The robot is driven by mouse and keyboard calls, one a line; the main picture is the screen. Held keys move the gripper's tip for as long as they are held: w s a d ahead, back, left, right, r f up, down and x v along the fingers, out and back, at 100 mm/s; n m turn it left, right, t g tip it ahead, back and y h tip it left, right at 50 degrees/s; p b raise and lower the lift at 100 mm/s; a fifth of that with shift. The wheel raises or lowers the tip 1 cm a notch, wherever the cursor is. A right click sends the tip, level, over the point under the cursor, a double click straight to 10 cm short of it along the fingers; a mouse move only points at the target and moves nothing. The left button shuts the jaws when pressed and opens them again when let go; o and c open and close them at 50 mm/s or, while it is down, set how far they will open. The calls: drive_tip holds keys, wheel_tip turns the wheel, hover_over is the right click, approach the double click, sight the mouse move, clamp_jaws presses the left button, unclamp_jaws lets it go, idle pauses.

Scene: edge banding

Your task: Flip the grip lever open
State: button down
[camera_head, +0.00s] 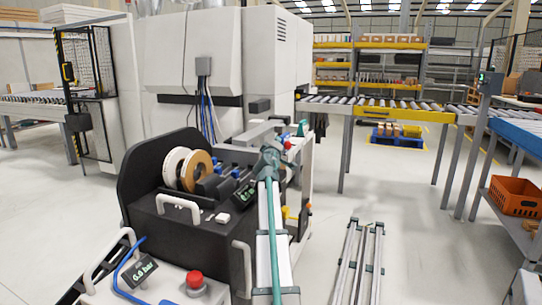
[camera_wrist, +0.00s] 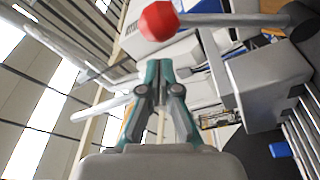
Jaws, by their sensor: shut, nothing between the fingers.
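My gripper (camera_wrist: 160,66) is shut and empty in the wrist view, its teal fingers together. A red knob (camera_wrist: 158,20) shows just beyond the fingertips, with a visible gap between. In the head view, my gripper (camera_head: 270,156) is above the back right part of the black edge-banding unit (camera_head: 180,228). A small red knob (camera_head: 288,145) shows beside it at the upper right. My arm and gripper hide part of the unit there.
Two reels (camera_head: 186,168) stand on the unit, left of my gripper. A grey bar (camera_wrist: 240,19) with a dark round end lies close right of the red knob. A red button (camera_head: 195,280) is on the front panel. A roller conveyor (camera_head: 385,108) runs behind at right.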

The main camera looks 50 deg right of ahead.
drive_tip(key=b, duration=0.1)
drive_tip(key=s+m+b, duration=0.1)
drive_tip(key=b, duration=0.1)
drive_tip(key=s+m+b, duration=0.1)
drive_tip(key=shift+s+d+f+h, duration=0.1)
drive_tip(key=shift+d+f+h, duration=0.2)
drive_tip(key=shift+f, duration=0.1)
drive_tip(key=shift+s+m+g, duration=0.1)
drive_tip(key=shift+m+g, duration=0.2)
drive_tip(key=s+a+p, duration=0.1)
drive_tip(key=a, duration=1)
drive_tip(key=shift+s+a+r, duration=0.3)
drive_tip(key=shift+s+r, duration=0.05)
drive_tip(key=shift+r, duration=0.1)
